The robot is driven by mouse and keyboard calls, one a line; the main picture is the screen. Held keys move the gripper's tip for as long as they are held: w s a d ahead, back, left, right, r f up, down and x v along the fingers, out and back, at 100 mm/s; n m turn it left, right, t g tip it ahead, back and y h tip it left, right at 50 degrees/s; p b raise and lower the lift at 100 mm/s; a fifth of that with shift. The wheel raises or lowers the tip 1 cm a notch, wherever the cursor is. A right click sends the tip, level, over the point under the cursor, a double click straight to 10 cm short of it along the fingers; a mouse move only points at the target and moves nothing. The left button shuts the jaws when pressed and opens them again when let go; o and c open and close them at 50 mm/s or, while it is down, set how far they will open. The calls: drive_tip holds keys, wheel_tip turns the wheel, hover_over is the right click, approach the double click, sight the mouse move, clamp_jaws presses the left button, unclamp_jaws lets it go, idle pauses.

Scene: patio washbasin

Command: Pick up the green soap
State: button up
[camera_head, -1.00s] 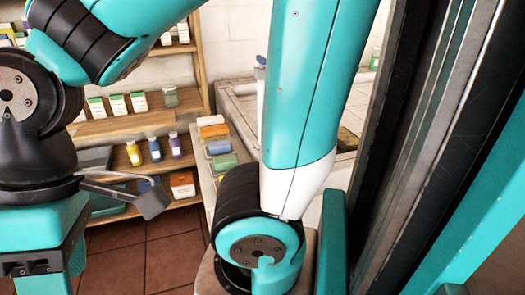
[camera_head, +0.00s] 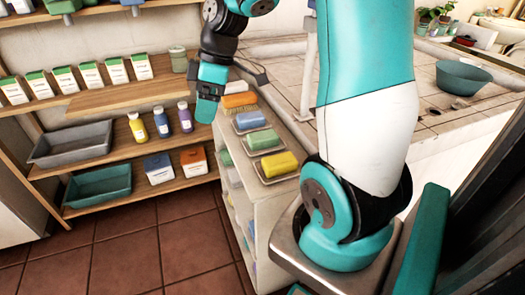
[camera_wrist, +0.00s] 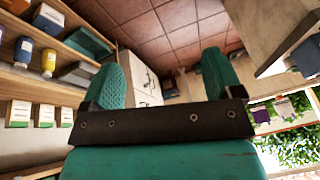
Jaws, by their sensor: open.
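The green soap (camera_head: 262,139) lies in a small tray on top of a narrow white shelf unit, between a blue soap (camera_head: 250,120) and a yellow soap (camera_head: 279,163). My gripper (camera_head: 208,108) hangs with its fingers pointing down, to the left of and behind the green soap, apart from it. In the wrist view the two teal fingers (camera_wrist: 162,75) are spread apart with nothing held between them. I cannot make out the green soap in the wrist view.
Wooden shelves (camera_head: 110,101) at left hold bottles, boxes and bins. A tiled counter (camera_head: 395,75) with a teal basin (camera_head: 463,77) stands at right. Tiled floor (camera_head: 130,250) is open in front.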

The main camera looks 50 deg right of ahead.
drive_tip(key=d+f+b, duration=0.2)
drive_tip(key=d+f, duration=0.6)
drive_tip(key=d, duration=0.5)
drive_tip(key=n+t+b, duration=0.1)
drive_tip(key=n, duration=0.1)
hover_over(263, 135)
drive_tip(key=d, duration=0.2)
drive_tip(key=f, duration=0.1)
drive_tip(key=s+f, duration=0.1)
drive_tip(key=f, duration=0.1)
drive_tip(key=shift+a+f, duration=0.1)
drive_tip(key=shift+f, duration=0.1)
drive_tip(key=x, duration=0.4)
drive_tip(key=d+x, duration=0.1)
drive_tip(key=x, duration=0.2)
drive_tip(key=shift+s+a+f, duration=0.1)
drive_tip(key=shift+s+f, duration=0.15)
drive_tip(key=shift+f, duration=0.1)
drive_tip(key=c, duration=1.1)
drive_tip(key=shift+r, duration=0.15)
wheel_tip(263, 135, up, 20)
drive_tip(key=shift+f+p, duration=0.1)
drive_tip(key=shift+p, duration=0.9)
